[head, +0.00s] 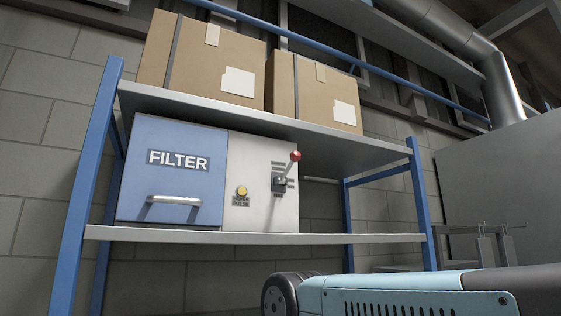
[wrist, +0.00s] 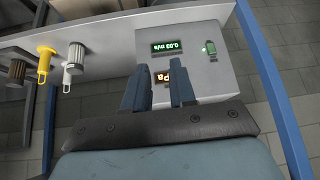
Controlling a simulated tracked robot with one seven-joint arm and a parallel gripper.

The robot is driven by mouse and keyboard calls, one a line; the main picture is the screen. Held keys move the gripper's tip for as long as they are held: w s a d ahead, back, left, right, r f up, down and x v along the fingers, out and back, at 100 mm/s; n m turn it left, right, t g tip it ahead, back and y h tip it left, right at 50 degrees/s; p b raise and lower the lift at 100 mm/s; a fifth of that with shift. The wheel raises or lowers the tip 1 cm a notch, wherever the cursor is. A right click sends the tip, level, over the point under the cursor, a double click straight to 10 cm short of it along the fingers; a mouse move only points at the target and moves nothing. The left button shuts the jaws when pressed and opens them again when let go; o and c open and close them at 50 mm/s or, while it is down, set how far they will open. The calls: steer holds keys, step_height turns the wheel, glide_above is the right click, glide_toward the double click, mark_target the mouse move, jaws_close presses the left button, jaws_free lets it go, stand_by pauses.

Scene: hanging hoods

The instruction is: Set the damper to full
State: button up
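In the head view a lever with a red ball knob (head: 295,156) stands on a pale panel (head: 250,205) beside a blue door marked FILTER (head: 178,185). The lever tilts up and to the right from a dark pivot, with several short marks near it. The label below it is too small to read, so I cannot tell if it is the damper. In the wrist view my gripper (wrist: 158,72) is open and empty, its two dark fingers apart in front of a grey box (wrist: 215,80) with displays. The lever does not show in the wrist view.
A yellow button (head: 241,191) sits left of the lever. Blue posts (head: 84,190) and metal shelves (head: 250,237) frame the panel; cardboard boxes (head: 203,62) stand above.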

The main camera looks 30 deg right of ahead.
steer(key=shift+o, duration=1.4)
steer(key=w+d+r+t, duration=0.1)
steer(key=w+r+t, duration=0.1)
steer(key=r, duration=1)
steer(key=shift+w+d+t+y, duration=0.3)
steer(key=shift+w+d+y, duration=0.1)
steer(key=shift+w, duration=0.25)
steer(key=o, duration=0.3)
steer(key=w+d+r+t, duration=0.1)
steer(key=d+r+t, duration=0.1)
steer(key=r, duration=1)
steer(key=shift+w+d+r+t+y, duration=0.2)
steer(key=shift+d+t+y, duration=0.15)
steer(key=shift+d, duration=0.35)
steer(key=m+t, duration=0.1)
steer(key=t, duration=0.5)
glide_toward(297, 156)
steer(key=shift+g, duration=0.25)
steer(key=w, duration=1.3)
steer(key=shift+w+a+r, duration=0.25)
steer(key=shift+a+r, duration=0.1)
steer(key=shift+a, duration=0.05)
steer(key=shift+c, duration=0.5)
jaws_close()
